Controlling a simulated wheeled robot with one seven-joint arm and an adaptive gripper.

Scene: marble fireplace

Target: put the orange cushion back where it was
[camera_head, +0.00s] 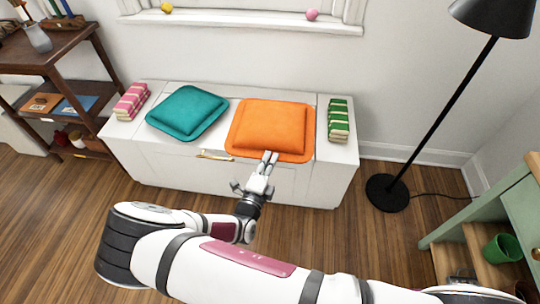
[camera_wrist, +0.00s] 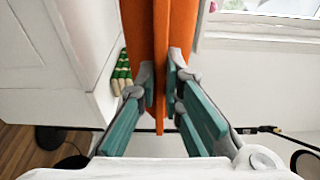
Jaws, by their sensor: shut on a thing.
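The orange cushion (camera_head: 268,127) lies on the right part of the white bench top (camera_head: 222,141), between a teal cushion (camera_head: 187,112) and a green striped stack. Its front edge reaches the front of the bench. My gripper (camera_head: 269,158) is at that front edge, shut on the cushion's rim. In the wrist view the orange cushion (camera_wrist: 161,28) stretches away between the two fingers (camera_wrist: 160,92), which pinch its edge. I cannot tell whether the cushion rests fully flat on the bench.
A green striped stack (camera_head: 338,120) stands right of the cushion, and a pink striped stack (camera_head: 131,101) at the bench's left end. A gold handle (camera_head: 214,155) is on the bench front. A black floor lamp (camera_head: 388,192) stands to the right. Window sill (camera_head: 240,21) is above.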

